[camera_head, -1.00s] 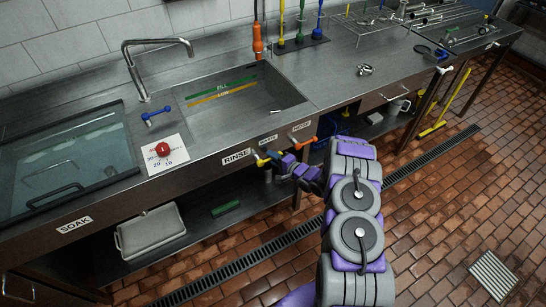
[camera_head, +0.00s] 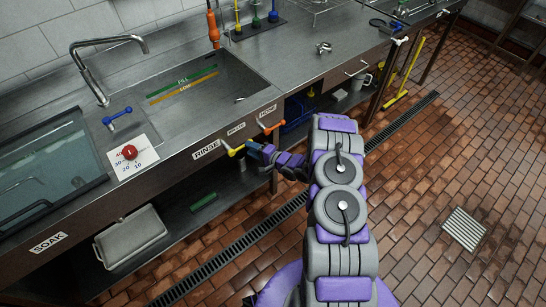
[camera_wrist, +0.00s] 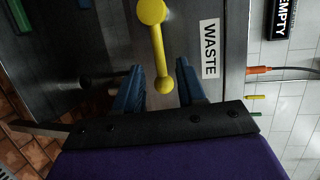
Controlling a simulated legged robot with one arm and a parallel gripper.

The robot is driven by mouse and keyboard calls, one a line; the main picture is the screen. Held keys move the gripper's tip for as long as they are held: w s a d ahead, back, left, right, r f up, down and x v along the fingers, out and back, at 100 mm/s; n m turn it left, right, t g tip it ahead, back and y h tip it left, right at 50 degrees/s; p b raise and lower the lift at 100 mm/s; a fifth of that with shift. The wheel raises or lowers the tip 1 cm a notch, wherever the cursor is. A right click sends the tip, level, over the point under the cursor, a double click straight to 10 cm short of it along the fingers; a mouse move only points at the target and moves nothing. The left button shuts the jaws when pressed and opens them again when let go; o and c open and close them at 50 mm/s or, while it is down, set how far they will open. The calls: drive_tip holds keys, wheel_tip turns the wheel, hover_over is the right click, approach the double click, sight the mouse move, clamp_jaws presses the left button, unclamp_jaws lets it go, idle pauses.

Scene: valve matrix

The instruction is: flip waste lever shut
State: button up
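The yellow waste lever (camera_head: 233,150) sticks out from the front of the sink counter, below the WASTE label (camera_head: 236,129). In the wrist view the lever (camera_wrist: 158,42) runs from a large round hub down to a small round knob. The WASTE label (camera_wrist: 209,48) is beside it. My gripper (camera_head: 252,147) is at the lever's free end. In the wrist view my gripper (camera_wrist: 160,80) is open, with one blue finger on each side of the knob. Gaps show between the knob and both fingers; no contact is visible.
An orange lever (camera_head: 271,127) is just right of the waste lever on the same counter front. The RINSE label (camera_head: 206,149) is to its left. A blue lever (camera_head: 117,114) and red dial (camera_head: 130,152) are on the counter top.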

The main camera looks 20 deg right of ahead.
drive_tip(key=p+v, duration=0.2)
drive_tip(key=v, duration=1)
drive_tip(key=shift+s+d, duration=0.15)
drive_tip(key=shift+s, duration=0.1)
drive_tip(key=shift+f, duration=0.1)
